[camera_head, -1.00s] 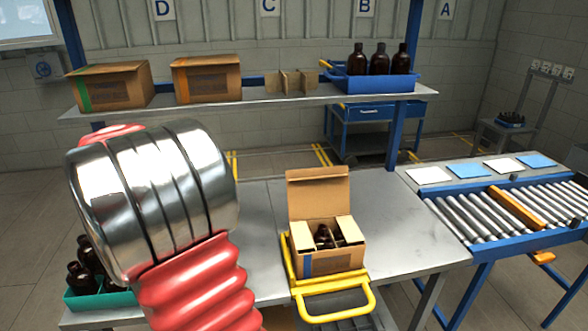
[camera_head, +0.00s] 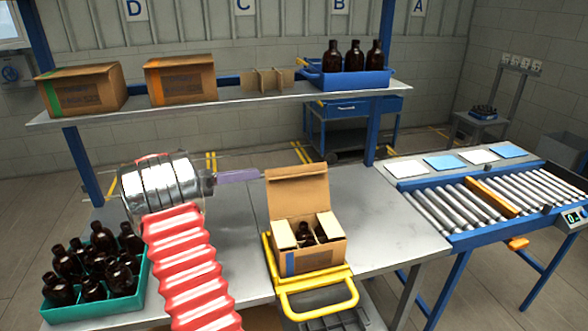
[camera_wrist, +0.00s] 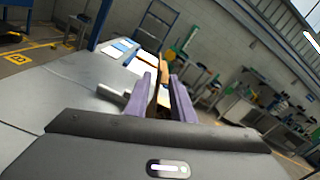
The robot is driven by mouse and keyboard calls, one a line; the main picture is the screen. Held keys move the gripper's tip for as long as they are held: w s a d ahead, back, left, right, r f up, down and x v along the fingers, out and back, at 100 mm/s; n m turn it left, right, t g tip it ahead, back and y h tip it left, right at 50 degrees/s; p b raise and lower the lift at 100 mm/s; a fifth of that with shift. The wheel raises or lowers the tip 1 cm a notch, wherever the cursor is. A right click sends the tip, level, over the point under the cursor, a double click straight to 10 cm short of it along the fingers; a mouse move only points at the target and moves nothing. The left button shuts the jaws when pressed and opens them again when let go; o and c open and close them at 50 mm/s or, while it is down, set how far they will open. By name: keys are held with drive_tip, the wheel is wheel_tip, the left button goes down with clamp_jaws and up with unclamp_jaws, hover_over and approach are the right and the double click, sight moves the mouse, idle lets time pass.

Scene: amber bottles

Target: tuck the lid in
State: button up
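A cardboard box (camera_head: 312,262) stands on the bench with its lid (camera_head: 298,192) raised upright at the back. Its side flaps are folded out at the left and right of the opening, and dark bottles (camera_head: 306,233) show inside. My gripper (camera_head: 256,174) reaches in from the left, its purple fingers level with the lid's upper left edge and seemingly just short of it. In the wrist view the fingers (camera_wrist: 164,100) stand apart with a gap. A brown upright edge, probably the lid, shows between them, farther off; contact cannot be told.
The box sits in a yellow frame (camera_head: 318,297) with a handle in front. A teal crate (camera_head: 92,308) of amber bottles is at the left. A roller conveyor (camera_head: 478,205) is at the right. A shelf (camera_head: 222,106) with boxes and a blue bottle tray (camera_head: 352,81) runs behind.

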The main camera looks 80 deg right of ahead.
sight(294, 168)
drive_tip(key=shift+s, duration=0.1)
drive_tip(key=x, duration=1.3)
drive_tip(key=shift+s+d, duration=0.25)
clamp_jaws()
idle(1.2)
